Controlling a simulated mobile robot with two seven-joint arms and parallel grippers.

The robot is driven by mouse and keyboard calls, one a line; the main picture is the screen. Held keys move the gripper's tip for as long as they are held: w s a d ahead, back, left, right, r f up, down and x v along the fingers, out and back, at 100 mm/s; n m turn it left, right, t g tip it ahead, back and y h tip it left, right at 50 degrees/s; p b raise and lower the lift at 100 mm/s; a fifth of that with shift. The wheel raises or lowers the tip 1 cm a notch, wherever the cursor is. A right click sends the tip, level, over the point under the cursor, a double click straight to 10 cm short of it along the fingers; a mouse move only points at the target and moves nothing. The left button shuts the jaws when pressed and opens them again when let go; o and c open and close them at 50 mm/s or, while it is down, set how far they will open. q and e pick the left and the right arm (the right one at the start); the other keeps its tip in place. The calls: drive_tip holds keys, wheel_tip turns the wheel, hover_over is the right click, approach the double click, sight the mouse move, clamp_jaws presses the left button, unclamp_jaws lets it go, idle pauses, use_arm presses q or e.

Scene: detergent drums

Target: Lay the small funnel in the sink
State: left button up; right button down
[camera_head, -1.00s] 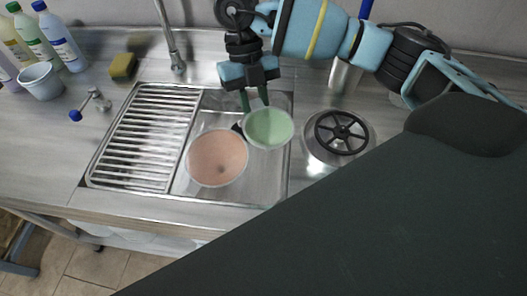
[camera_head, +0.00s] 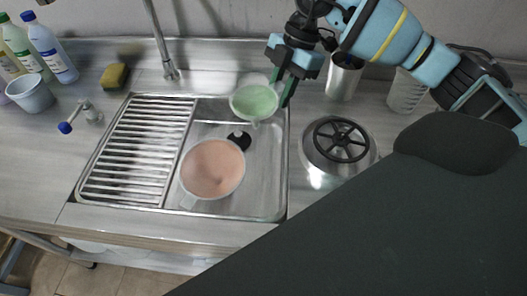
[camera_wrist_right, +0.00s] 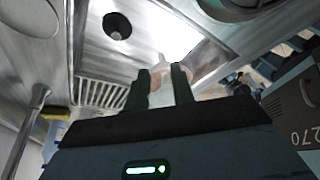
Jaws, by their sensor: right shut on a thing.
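My right gripper (camera_head: 284,92) is shut on a small pale green funnel (camera_head: 254,102), held in the air over the back right part of the sink (camera_head: 267,185). Its wide mouth faces the head camera. In the right wrist view the fingers (camera_wrist_right: 162,74) grip a pale part of the held piece (camera_wrist_right: 160,94); most of it is hidden. A larger pink funnel (camera_head: 212,168) lies in the sink basin at the front left, below and apart from the green one. My left gripper is not in view.
A ribbed drainboard (camera_head: 140,150) fills the sink's left side. The tap (camera_head: 163,45) stands behind. A steel piece with a black handwheel (camera_head: 338,142) stands right of the sink. A metal cup (camera_head: 343,80) stands behind it. The basin's right side around the drain (camera_head: 239,139) is bare.

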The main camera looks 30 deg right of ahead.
wheel_tip(320, 180, down, 10)
drive_tip(key=shift+b, duration=0.3)
idle(0.4)
drive_tip(key=shift+f, duration=0.55)
drive_tip(key=c, duration=1.5)
unclamp_jaws()
drive_tip(key=v, duration=1.3)
drive_tip(key=shift+s+a+r, duration=0.1)
drive_tip(key=shift+a+r, duration=0.05)
drive_tip(key=shift+a, duration=0.05)
